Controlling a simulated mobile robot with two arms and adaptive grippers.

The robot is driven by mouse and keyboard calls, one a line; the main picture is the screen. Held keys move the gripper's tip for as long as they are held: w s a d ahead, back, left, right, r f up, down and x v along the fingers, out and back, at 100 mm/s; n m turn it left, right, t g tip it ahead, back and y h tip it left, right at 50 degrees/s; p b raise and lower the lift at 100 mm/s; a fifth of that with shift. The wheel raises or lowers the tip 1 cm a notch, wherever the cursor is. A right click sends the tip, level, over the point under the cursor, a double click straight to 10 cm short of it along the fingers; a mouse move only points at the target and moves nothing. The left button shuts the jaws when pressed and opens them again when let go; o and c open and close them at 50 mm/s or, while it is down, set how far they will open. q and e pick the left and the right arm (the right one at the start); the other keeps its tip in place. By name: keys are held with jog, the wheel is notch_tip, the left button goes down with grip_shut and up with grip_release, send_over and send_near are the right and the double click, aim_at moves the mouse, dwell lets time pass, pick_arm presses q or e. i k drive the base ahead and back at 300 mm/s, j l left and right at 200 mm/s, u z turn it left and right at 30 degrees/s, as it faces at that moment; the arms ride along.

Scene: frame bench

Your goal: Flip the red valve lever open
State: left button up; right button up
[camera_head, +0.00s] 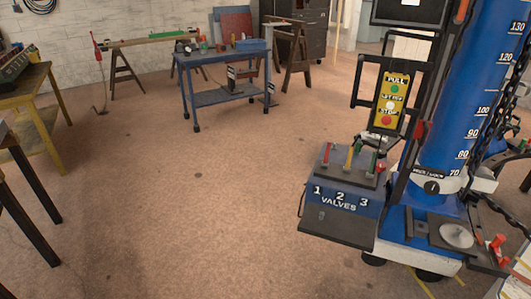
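The red valve lever (328,154) stands up from the left end of a valve box (340,197) marked "1 2 3 VALVES". It is above number 1 and looks nearly upright with a slight tilt. A yellow lever (349,156) stands beside it above number 2, and a green lever (373,162) stands above number 3. The box is on the front left of a blue frame machine (440,170). Neither of my grippers is in view.
A yellow control panel (390,99) with buttons hangs above the valves. A dial (432,187) and a flat dark plate with a grey disc (457,236) are to the right. A blue cart (215,96) stands at the back. The brown floor (190,215) left of the machine is clear.

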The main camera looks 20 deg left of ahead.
aim_at(324, 164)
jog(key=u, duration=0.25)
jog(key=i+j, duration=0.3)
jog(key=i+j+z, duration=0.1)
jog(key=i+j, duration=0.2)
jog(key=j, duration=0.15)
jog(key=i+j, duration=0.25)
jog(key=j, duration=0.15)
jog(key=i+j+z, duration=0.1)
jog(key=i+j, duration=0.45)
jog(key=j, duration=0.25)
jog(key=i+j+z, duration=0.1)
jog(key=i+j, duration=0.15)
jog(key=j, duration=0.15)
jog(key=i+j+z, duration=0.1)
jog(key=i+j, duration=0.15)
jog(key=j, duration=0.2)
jog(key=i+j, duration=0.25)
jog(key=j, duration=0.2)
